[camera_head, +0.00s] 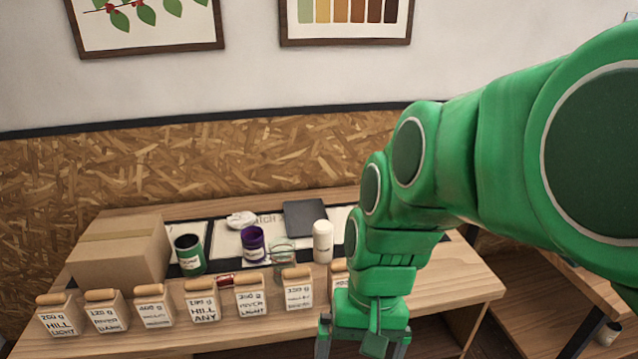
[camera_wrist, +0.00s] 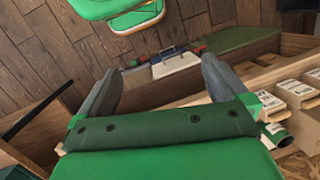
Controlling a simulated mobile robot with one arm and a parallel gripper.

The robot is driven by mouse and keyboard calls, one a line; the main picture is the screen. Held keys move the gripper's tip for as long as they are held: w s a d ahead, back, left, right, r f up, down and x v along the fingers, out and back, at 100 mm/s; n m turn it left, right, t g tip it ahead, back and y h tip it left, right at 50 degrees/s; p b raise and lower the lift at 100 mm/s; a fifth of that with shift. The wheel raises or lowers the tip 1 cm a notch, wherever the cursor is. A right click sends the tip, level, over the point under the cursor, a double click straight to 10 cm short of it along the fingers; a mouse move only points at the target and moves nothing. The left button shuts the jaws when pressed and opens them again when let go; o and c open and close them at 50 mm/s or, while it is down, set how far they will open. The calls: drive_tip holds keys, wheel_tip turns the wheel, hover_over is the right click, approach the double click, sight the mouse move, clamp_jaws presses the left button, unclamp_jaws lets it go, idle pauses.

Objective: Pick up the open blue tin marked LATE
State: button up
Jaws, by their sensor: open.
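I see no blue tin marked LATE in either view; my arm hides part of the table's right side in the head view. A dark green open tin (camera_head: 189,254) with a white label and a purple open tin (camera_head: 253,243) with a pale label stand upright on the table. My gripper (camera_head: 362,346) hangs at the table's front edge, right of both tins and apart from them. In the wrist view my gripper (camera_wrist: 160,70) has its fingers wide apart with nothing held between them.
Several labelled bags (camera_head: 203,302) line the table's front edge. A cardboard box (camera_head: 120,250) stands at the left. A clear glass (camera_head: 283,258), a white bottle (camera_head: 323,241), a dark flat slab (camera_head: 305,219) and a small red item (camera_head: 226,280) are also on the table (camera_head: 455,285).

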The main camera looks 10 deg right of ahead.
drive_tip(key=w+d+m+t+y, duration=0.25)
drive_tip(key=w+m+y, duration=0.7)
drive_tip(key=w, duration=1.65)
drive_tip(key=w+d+f+m+t+h, duration=0.1)
drive_tip(key=w+d+f+m+t, duration=0.3)
drive_tip(key=d, duration=0.5)
drive_tip(key=w+d+f+m+t, duration=0.2)
drive_tip(key=w+d+f+m, duration=0.1)
drive_tip(key=w+d+m, duration=0.4)
drive_tip(key=w+d+f+m+t+h, duration=0.1)
drive_tip(key=w+d+f+m+t, duration=0.3)
drive_tip(key=d, duration=0.6)
drive_tip(key=shift+g+y, duration=0.35)
drive_tip(key=shift+g, duration=0.4)
drive_tip(key=shift+f+x, duration=0.15)
drive_tip(key=shift+x, duration=2)
drive_tip(key=shift+f+x, duration=0.15)
drive_tip(key=shift+x, duration=2)
drive_tip(key=shift+d, duration=0.15)
drive_tip(key=c, duration=1)
